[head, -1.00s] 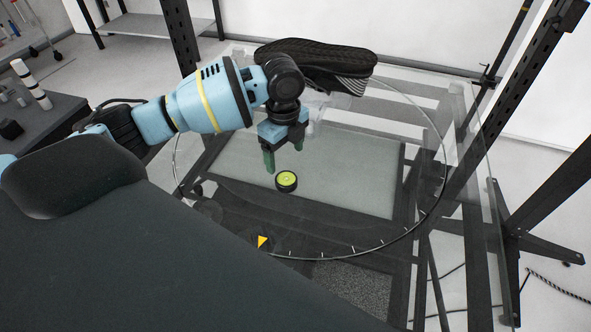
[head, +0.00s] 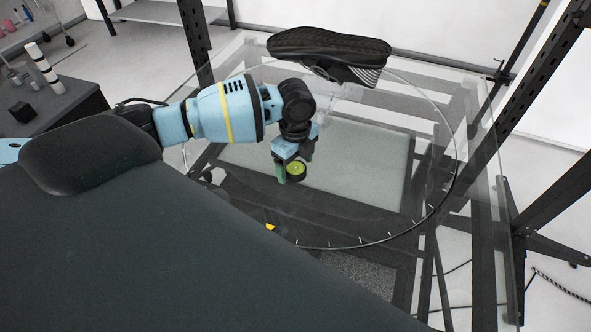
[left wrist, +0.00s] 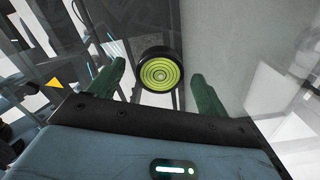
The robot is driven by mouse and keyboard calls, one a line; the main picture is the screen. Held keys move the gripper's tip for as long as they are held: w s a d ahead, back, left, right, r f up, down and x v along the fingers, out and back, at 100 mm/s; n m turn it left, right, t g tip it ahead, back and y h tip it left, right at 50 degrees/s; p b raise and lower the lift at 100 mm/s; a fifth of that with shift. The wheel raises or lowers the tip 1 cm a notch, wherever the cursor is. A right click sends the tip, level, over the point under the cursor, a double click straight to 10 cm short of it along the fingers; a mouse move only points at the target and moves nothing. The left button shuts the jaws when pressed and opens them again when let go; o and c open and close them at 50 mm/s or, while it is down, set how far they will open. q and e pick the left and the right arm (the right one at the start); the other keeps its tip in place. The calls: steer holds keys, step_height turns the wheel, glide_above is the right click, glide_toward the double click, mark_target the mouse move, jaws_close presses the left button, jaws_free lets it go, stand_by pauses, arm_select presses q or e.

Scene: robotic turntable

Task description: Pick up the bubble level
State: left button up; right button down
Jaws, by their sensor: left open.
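The bubble level (head: 296,171) is a small round black disc with a yellow-green face, lying on the glass turntable (head: 420,208). In the left wrist view the bubble level (left wrist: 160,71) shows its ringed face, ahead of and between the two green fingers. My left gripper (head: 293,172) is low over the glass, right at the level, with one green finger showing at the level's left side. The left gripper (left wrist: 158,85) is open in the wrist view, with nothing held. Whether the fingers touch the level I cannot tell. My right gripper is not in view.
A black shoe (head: 328,52) rests at the back of the glass, behind my left wrist. A yellow triangle marker (head: 270,227) is near the front rim. Dark metal posts (head: 546,75) stand at the right. The glass right of the level is clear.

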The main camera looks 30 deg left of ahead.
mark_target(295, 171)
arm_select(q)
steer(key=shift+f, duration=0.1)
steer(key=c, duration=1.2)
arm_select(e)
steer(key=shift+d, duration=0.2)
